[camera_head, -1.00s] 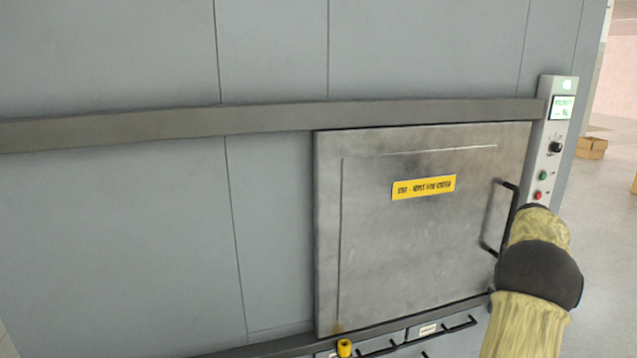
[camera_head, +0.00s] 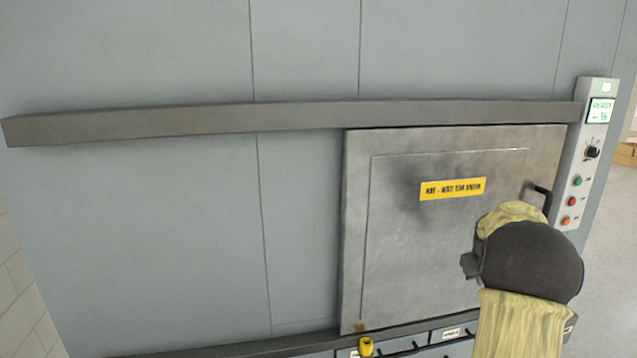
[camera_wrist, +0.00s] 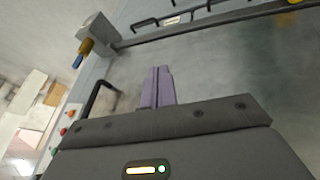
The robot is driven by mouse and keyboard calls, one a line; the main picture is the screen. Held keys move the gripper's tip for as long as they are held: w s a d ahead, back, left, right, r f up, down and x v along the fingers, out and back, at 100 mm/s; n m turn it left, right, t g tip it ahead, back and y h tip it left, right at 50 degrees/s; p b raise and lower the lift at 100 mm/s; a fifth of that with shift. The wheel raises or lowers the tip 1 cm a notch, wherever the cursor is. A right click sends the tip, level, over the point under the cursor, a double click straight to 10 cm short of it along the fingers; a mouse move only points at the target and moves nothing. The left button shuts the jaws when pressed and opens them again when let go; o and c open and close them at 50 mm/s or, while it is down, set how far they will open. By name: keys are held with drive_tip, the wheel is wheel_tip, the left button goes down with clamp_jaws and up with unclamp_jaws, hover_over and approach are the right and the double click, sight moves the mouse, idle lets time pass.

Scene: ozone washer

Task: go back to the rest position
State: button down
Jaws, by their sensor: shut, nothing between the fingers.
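My gripper shows in the wrist view, its two purplish fingers (camera_wrist: 158,88) together and empty in front of the grey metal door. In the head view my arm, in a yellowish sleeve with a dark joint, covers the door's lower right part, and the fingers cannot be made out. The washer door (camera_head: 400,260) is shut and bears a yellow warning label (camera_head: 453,189). Its black handle (camera_head: 543,197) is partly hidden behind my arm; it also shows in the wrist view (camera_wrist: 92,100), to the left of the fingers and apart from them.
The control panel (camera_head: 584,150) with a lit screen, a knob and coloured buttons stands right of the door. A dark rail (camera_head: 290,115) runs above the door. Small drawers (camera_head: 452,333) with handles and a yellow knob (camera_head: 366,346) lie below. Open floor (camera_head: 607,245) is at the right.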

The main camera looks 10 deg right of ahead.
drive_tip(key=s+a+f+y, duration=0.1)
drive_tip(key=a+f+y, duration=0.1)
drive_tip(key=a, duration=1.4)
drive_tip(key=s+a+f+n+y, duration=0.1)
drive_tip(key=s+a+f, duration=0.2)
drive_tip(key=s+a, duration=0.6)
drive_tip(key=s+a+f+n+g+y, duration=0.1)
drive_tip(key=s+a+f, duration=0.2)
drive_tip(key=s+a, duration=0.6)
drive_tip(key=a, duration=0.5)
drive_tip(key=shift+s+a+g, duration=0.25)
drive_tip(key=shift+s+g, duration=0.05)
